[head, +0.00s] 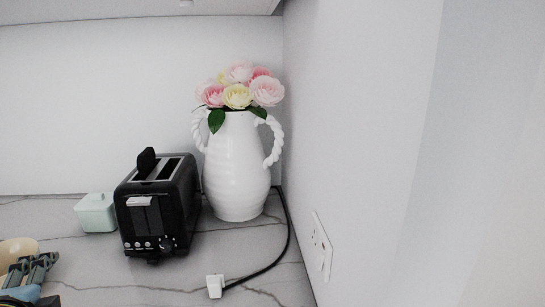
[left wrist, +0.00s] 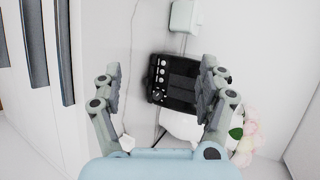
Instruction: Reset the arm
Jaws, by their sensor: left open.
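My left gripper (head: 32,268) is at the lower left corner of the head view, above the counter and left of the toaster. In the left wrist view its two fingers (left wrist: 160,70) are spread apart with nothing held between them. Beyond the fingers the black toaster (left wrist: 176,84) shows in that view. My right gripper is in neither view.
The black toaster (head: 160,212) stands on the grey counter, with a mint box (head: 96,212) left of it. A white vase (head: 237,168) with flowers stands by the corner. A black cord ends in a white plug (head: 214,286) below a wall outlet (head: 321,246).

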